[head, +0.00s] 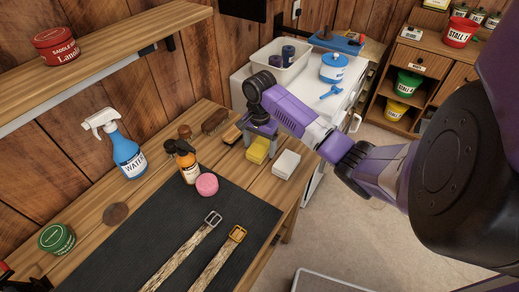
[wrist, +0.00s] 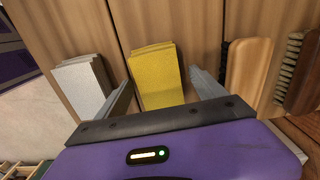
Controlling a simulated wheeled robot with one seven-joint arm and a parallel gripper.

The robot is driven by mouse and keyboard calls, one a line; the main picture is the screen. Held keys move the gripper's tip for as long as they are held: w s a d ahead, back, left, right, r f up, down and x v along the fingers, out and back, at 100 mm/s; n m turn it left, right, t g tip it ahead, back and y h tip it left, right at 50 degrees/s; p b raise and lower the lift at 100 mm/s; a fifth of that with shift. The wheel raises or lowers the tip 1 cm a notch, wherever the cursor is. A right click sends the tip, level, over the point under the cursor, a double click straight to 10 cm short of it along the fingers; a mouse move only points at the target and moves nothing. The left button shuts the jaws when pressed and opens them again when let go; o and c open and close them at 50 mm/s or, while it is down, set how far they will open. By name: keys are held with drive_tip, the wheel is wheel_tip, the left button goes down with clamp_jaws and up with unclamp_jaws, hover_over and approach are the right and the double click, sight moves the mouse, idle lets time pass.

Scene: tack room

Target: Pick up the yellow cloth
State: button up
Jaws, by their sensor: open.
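The yellow cloth (head: 257,150) is a folded stack lying on the wooden bench, beyond the dark mat. In the wrist view the yellow cloth (wrist: 158,78) lies between my gripper's two fingers. My gripper (wrist: 160,92) is open, pointing down over it, with one finger to each side; I cannot tell whether they touch it. In the head view my gripper (head: 259,132) is just behind the cloth and partly hidden by my own arm. A folded white cloth (head: 286,164) lies to the right of the yellow one, and it also shows in the wrist view (wrist: 82,86).
A wooden-backed brush (head: 215,121) lies left of my gripper; another wooden piece (wrist: 247,68) is close to one finger. An orange bottle (head: 187,163), pink round item (head: 207,184) and blue spray bottle (head: 124,150) stand nearby. Two belts lie on the dark mat (head: 130,235).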

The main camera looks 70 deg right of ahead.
drive_tip(key=c, duration=1.4)
drive_tip(key=shift+r, duration=0.15)
drive_tip(key=shift+c, duration=0.2)
